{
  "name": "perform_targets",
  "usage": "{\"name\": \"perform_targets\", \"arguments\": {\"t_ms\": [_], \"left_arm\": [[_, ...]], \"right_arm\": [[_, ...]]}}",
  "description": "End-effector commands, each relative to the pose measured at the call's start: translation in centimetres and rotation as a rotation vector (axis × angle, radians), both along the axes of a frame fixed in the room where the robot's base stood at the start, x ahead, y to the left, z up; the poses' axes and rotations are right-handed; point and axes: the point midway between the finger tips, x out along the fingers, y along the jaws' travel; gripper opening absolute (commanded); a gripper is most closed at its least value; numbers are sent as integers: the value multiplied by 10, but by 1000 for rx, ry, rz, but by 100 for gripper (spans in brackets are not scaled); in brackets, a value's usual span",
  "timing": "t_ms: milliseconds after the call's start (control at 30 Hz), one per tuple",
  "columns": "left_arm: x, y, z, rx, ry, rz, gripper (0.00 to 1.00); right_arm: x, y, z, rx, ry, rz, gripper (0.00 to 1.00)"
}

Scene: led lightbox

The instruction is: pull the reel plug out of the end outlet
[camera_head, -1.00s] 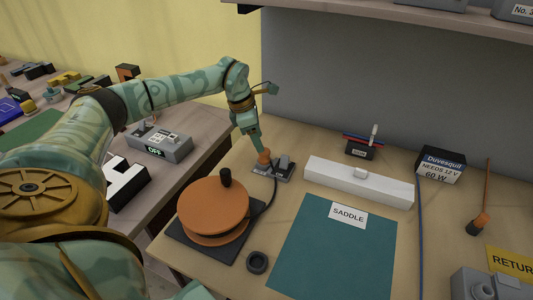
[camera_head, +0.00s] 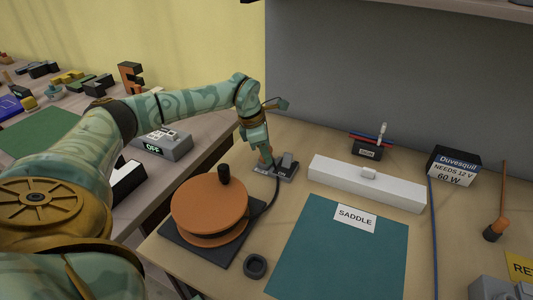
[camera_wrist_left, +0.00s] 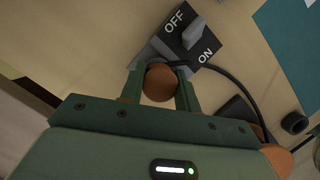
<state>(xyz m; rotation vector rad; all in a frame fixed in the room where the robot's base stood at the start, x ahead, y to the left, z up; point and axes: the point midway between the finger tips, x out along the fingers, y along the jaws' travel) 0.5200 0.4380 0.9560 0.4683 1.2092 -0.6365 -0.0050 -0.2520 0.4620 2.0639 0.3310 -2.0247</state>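The orange reel plug (camera_wrist_left: 160,83) sits at the end outlet (camera_wrist_left: 150,55), the OFF end of a dark switch block, with its black cord leading off to the right. My left gripper (camera_wrist_left: 160,88) has one finger on each side of the plug, which fills the gap between them. Whether the fingers press on it cannot be told. In the head view, my left gripper (camera_head: 267,163) points down and hides most of the plug. The orange cable reel (camera_head: 209,209) stands on a dark base in front. My right gripper is not in view.
The grey rocker switch (camera_head: 287,161) stands up right beside the plug. A white bar (camera_head: 330,172) lies to the right, and a teal mat (camera_head: 335,255) with a SADDLE card in front of it. A black ring (camera_head: 255,266) lies near the reel.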

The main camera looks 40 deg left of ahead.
Motion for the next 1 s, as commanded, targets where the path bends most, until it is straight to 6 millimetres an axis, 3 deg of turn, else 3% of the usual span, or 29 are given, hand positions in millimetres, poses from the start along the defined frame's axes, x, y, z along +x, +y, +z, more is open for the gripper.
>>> {"name": "perform_targets", "arguments": {"t_ms": [33,67,433,1000], "left_arm": [[0,0,0,1,-1,0,8],[0,0,0,1,-1,0,1],[0,0,3,1,-1,0,1],[0,0,29,1,-1,0,1]], "right_arm": [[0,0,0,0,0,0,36],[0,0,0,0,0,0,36],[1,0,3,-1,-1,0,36],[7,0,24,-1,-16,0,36]]}}
